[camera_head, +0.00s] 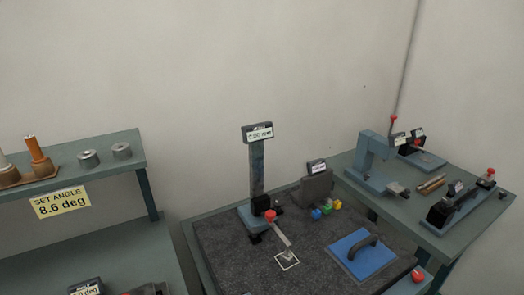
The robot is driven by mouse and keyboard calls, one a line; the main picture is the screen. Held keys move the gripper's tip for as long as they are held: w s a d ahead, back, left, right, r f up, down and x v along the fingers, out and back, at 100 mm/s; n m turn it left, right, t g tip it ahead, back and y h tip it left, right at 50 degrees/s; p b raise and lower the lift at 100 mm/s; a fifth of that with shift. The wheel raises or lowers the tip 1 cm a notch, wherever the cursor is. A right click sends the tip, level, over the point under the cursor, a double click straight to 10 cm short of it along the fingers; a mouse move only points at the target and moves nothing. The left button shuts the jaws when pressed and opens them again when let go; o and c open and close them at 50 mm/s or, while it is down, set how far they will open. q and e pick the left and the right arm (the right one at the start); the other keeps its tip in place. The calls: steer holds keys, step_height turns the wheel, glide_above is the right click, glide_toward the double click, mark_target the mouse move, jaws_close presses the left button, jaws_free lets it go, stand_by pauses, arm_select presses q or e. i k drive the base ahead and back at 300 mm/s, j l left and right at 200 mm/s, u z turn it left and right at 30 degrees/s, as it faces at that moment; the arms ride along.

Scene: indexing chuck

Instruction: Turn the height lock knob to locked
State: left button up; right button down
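A height gauge stands on the dark grey mat at the middle of the head view. It has an upright dark column (257,170), a display (258,133) at its top and a blue-grey base (252,220). A red knob (270,216) sits low in front of the column, above a pale slanting bar (281,236). I cannot tell from its look whether this is the height lock knob, or whether it is locked. Neither of my grippers is in view, and nothing touches the gauge.
The mat (225,245) also bears a dark block with a display (317,183), several small coloured knobs and a blue plate with a dark handle (362,250). A side bench (410,210) with tools stands right. A shelf (110,143) with metal parts and a yellow sign (61,202) stands left.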

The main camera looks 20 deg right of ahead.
mark_target(277, 204)
steer(key=k+l+z, duration=0.15)
steer(key=k+z, duration=0.25)
steer(key=k, duration=0.25)
steer(key=l+z, duration=0.45)
steer(key=i+l+z, duration=0.15)
steer(key=z, duration=0.3)
steer(key=i+l+z, duration=0.15)
steer(key=l+z, duration=0.15)
steer(key=z, duration=0.15)
steer(key=i+l, duration=0.2)
